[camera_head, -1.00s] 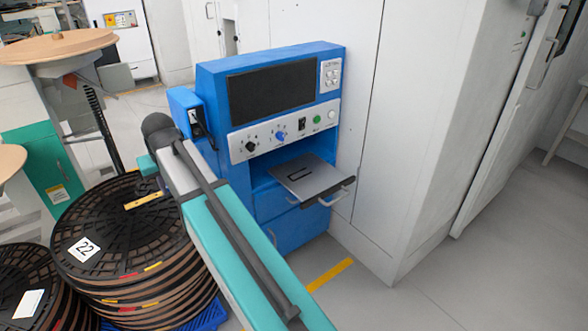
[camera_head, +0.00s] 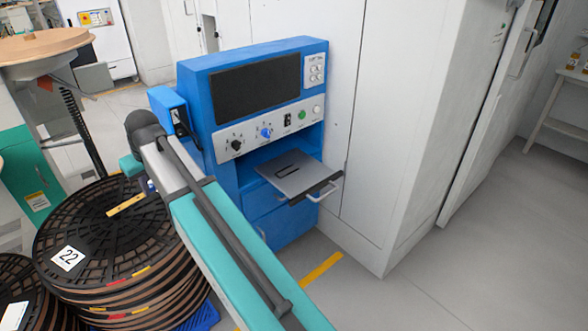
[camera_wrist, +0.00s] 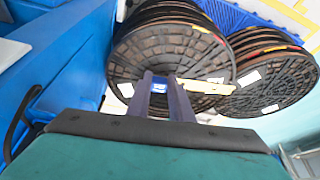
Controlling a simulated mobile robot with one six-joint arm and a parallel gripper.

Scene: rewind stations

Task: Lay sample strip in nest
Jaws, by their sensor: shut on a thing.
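In the head view the gripper is largely hidden behind my wrist, above the stacked reels and left of the blue machine (camera_head: 190,95). The machine's grey drawer plate (camera_head: 310,176) is pulled out with a dark recess on top, probably the nest (camera_head: 288,168). No strip shows on it. The gripper is well apart from the plate.
A white cabinet (camera_head: 400,120) stands right of the machine. Grey floor (camera_head: 430,285) is clear at front right.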

